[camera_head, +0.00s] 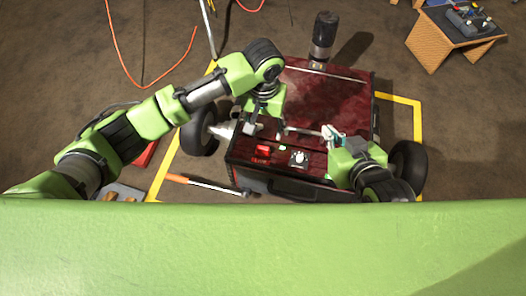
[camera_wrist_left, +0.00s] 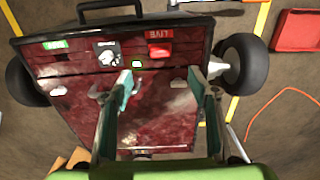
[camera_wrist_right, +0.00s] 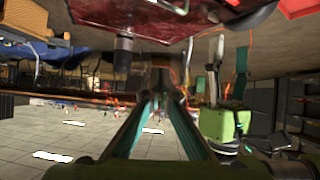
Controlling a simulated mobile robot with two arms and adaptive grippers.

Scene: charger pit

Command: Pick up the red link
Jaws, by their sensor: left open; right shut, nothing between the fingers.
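A red piece (camera_head: 263,151) sits on the front top of the dark red charger box (camera_head: 330,92), left of a round dial (camera_head: 298,158). In the left wrist view the red piece (camera_wrist_left: 159,50) lies beyond my fingertips, beside upside-down "LIVE" lettering. I take it for the red link. My left gripper (camera_wrist_left: 160,78) is open and empty above the box, its two fingers spread either side of the view's middle, short of the red piece. My right gripper (camera_head: 329,136) is above the box's right side. In the right wrist view it (camera_wrist_right: 157,96) is shut with nothing between its fingers.
A black cylinder (camera_head: 324,35) stands behind the box. Black wheels (camera_head: 199,131) flank it. An orange-handled tool (camera_head: 208,185) lies at its front left. A wooden stand (camera_head: 430,45) with a dark top is at the back right. Yellow floor lines (camera_head: 400,98) surround the box.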

